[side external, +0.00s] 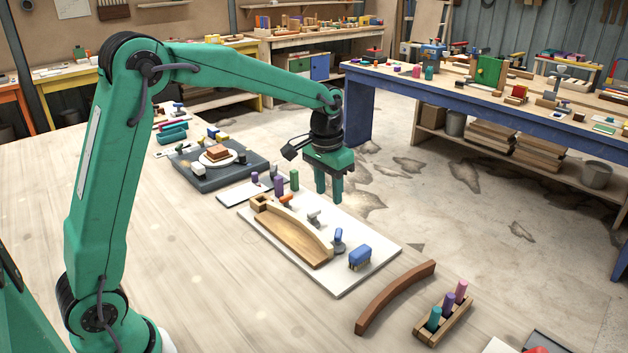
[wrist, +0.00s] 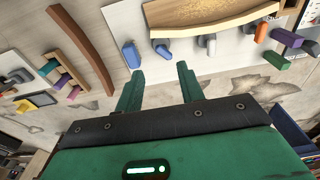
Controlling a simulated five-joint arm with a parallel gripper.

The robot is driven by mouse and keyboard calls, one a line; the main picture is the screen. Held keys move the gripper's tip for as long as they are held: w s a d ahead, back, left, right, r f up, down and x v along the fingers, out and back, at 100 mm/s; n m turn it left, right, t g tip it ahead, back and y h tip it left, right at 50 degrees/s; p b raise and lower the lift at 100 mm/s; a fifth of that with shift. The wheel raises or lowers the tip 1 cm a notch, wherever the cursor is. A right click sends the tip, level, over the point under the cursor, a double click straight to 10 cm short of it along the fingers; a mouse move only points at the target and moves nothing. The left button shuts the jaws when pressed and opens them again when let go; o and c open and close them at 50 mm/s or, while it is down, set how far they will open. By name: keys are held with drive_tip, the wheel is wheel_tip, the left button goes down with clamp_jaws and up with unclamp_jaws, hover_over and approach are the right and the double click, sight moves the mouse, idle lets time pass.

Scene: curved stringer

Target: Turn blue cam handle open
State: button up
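A blue-grey cam handle (side external: 339,238) stands upright at the front edge of a curved wooden piece (side external: 295,238) on a white board (side external: 335,283). In the wrist view the same handle (wrist: 162,48) lies just beyond the gap between my fingertips. A grey handle (side external: 314,216) and an orange handle (side external: 286,201) stand along the same curved edge. A brighter blue block (side external: 360,257) sits near the board's right corner. My gripper (side external: 329,200) is open and empty, fingers pointing down, above the board's far side and apart from every handle. It also shows in the wrist view (wrist: 160,70).
A curved brown strip (side external: 396,298) and a wooden holder with coloured pegs (side external: 443,318) lie to the right of the board. Green and purple pegs (side external: 294,180) stand behind it. A dark tray (side external: 215,163) stands farther left. The tabletop at front left is clear.

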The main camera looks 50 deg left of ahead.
drive_tip(key=s+r+t, duration=0.1)
drive_tip(key=s+r, duration=0.3)
drive_tip(key=s, duration=0.4)
drive_tip(key=s+r+t, duration=0.2)
drive_tip(key=s+r, duration=0.2)
drive_tip(key=s, duration=0.5)
drive_tip(key=shift+d+r, duration=0.3)
drive_tip(key=shift+d, duration=0.1)
idle(0.3)
